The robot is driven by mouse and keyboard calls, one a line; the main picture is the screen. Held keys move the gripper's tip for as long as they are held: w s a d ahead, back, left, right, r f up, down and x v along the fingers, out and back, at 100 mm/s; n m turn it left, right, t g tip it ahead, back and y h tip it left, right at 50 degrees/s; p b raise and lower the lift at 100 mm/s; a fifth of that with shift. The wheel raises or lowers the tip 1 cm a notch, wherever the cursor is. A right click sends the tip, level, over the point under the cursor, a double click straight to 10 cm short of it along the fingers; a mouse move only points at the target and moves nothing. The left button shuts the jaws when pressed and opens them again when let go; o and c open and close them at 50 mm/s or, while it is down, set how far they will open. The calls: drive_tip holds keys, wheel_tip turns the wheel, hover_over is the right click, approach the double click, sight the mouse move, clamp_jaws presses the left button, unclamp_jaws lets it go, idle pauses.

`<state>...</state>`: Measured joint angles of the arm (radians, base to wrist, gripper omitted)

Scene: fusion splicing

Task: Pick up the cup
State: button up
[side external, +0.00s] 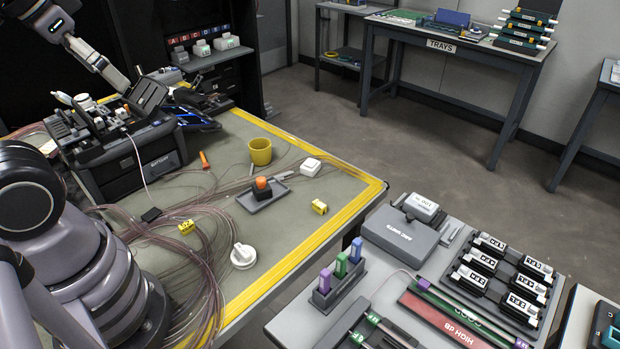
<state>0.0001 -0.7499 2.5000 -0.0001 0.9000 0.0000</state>
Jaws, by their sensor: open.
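The yellow cup (260,152) stands upright on the grey-green work table, toward its far right side. It looks empty, but I cannot see its bottom. My gripper (196,108) is at the far left part of the table, above and beside the dark tool case (140,165). It is open and dark, and its fingers are hard to separate from the dark background. It is to the left of the cup, higher in the picture and clearly apart from it.
An orange marker (204,160) lies left of the cup. Loose fibre coils (185,235) cover the table's near left. Yellow tape (310,155) edges the table.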

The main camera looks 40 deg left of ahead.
drive_tip(key=t, duration=0.7)
hover_over(260, 148)
drive_tip(key=s+d, duration=0.2)
drive_tip(key=s, duration=1.2)
wheel_tip(260, 148, down, 33)
drive_tip(key=x, duration=1.3)
drive_tip(key=shift+w+d, duration=0.1)
drive_tip(key=shift+w, duration=0.3)
